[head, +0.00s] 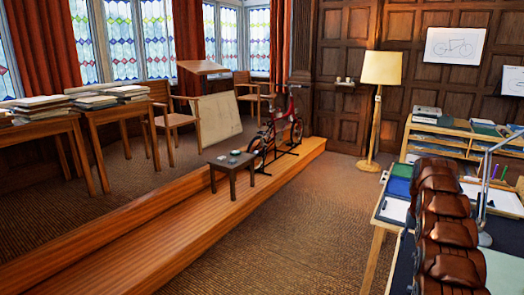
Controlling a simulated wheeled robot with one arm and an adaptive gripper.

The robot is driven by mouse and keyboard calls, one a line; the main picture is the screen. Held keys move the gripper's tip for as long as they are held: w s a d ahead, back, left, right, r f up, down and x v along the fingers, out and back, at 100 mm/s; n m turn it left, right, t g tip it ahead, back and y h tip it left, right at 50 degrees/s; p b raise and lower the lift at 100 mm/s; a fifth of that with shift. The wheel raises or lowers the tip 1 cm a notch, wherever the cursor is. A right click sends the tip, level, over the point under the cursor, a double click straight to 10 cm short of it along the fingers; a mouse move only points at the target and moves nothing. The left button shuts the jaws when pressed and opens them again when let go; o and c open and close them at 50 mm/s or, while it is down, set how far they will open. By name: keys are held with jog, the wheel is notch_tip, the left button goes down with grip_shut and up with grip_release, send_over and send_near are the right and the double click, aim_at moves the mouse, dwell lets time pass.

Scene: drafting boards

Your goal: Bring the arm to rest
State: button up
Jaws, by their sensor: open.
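My gripper and arm do not show in the head view, so I cannot see what pose the arm is in or whether the gripper holds anything.
A table with a dark top (403,262) fills the lower right, with brown leather saddle-like shapes (443,215), papers and a lamp. A wooden step (130,240) crosses the left, with a small stool (232,168) and a red bicycle (290,125). Carpet (290,225) between is clear.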

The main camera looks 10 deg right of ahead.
jog(key=s+a+r+n, duration=0.1)
jog(key=s+a+r, duration=0.35)
jog(key=a, duration=0.45)
jog(key=s+a+r+n, duration=0.1)
jog(key=s+a+r, duration=0.35)
jog(key=a, duration=0.35)
jog(key=s+a+r+n, duration=0.1)
jog(key=s+a+r, duration=0.3)
jog(key=a, duration=0.5)
jog(key=s+a+f+n, duration=0.1)
jog(key=s+a, duration=0.3)
jog(key=s, duration=0.5)
jog(key=s+a+f+n, duration=0.1)
jog(key=s+a, duration=0.4)
jog(key=s, duration=0.5)
jog(key=s+a+f+n+g, duration=0.1)
jog(key=s+a, duration=0.4)
jog(key=s, duration=0.5)
notch_tip(320, 180, down, 3)
jog(key=shift+r+n, duration=0.15)
jog(key=shift+n, duration=0.35)
jog(key=shift+a, duration=0.1)
jog(key=shift+c, duration=0.4)
